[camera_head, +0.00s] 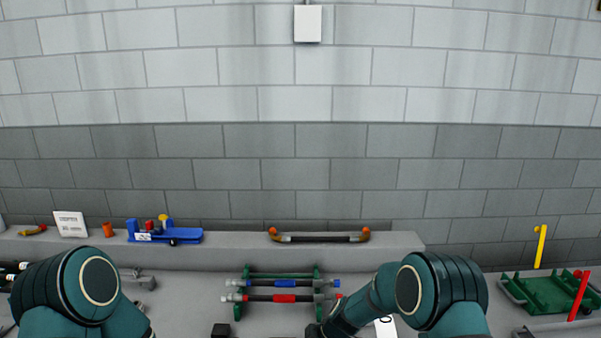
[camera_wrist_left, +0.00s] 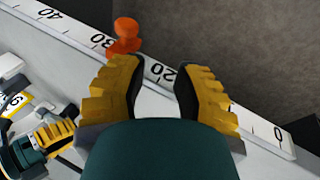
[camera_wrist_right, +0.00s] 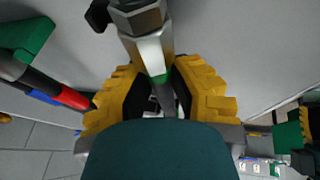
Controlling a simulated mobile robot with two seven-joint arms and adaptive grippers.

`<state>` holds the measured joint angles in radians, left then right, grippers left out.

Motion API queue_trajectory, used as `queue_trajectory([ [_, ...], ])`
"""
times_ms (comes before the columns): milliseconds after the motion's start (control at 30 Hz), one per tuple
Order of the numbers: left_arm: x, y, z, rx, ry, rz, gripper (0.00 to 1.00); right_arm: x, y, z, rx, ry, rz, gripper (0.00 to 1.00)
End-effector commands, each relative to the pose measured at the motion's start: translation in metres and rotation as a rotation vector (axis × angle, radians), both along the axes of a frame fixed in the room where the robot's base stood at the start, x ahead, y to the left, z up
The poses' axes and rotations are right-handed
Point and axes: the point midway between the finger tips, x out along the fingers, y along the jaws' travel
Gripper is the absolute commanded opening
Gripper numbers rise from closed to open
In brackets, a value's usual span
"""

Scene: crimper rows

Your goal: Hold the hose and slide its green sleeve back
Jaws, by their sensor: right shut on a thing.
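In the right wrist view my right gripper (camera_wrist_right: 160,98) is shut on a dark hose. A silver fitting (camera_wrist_right: 152,48) sits on the hose just beyond the fingers, and a narrow green band of the sleeve (camera_wrist_right: 161,78) shows between fitting and fingers. The rest of the hose and sleeve is hidden by the fingers and palm. My left gripper (camera_wrist_left: 158,95) is open and empty, above a white ruler (camera_wrist_left: 220,108) with an orange marker (camera_wrist_left: 124,38) on it. Neither gripper's fingers show clearly in the head view.
A green rack (camera_head: 248,272) holds a blue-sleeved hose (camera_head: 286,284) and a red-sleeved hose (camera_head: 284,298). Behind it, a ledge (camera_head: 230,242) carries a blue tool (camera_head: 170,234), an orange cup (camera_head: 107,229) and an orange-ended bar (camera_head: 320,238). A green tray (camera_head: 545,292) lies right.

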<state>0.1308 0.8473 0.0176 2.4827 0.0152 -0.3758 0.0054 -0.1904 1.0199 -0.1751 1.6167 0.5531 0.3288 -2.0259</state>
Motion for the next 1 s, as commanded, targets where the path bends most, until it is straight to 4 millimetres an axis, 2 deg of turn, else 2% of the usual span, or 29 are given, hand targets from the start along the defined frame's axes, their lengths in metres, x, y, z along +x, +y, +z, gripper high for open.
queue_trajectory([
  [33,0.0001,0.0000,-0.0014,0.000,0.000,0.000,0.30,-0.0032,-0.0002,-0.0049,-0.001,0.009,0.002,0.00],
  [1000,0.0001,0.0000,-0.0104,0.000,0.000,0.000,0.30,-0.0049,-0.0024,-0.0120,-0.005,0.015,0.002,0.00],
])
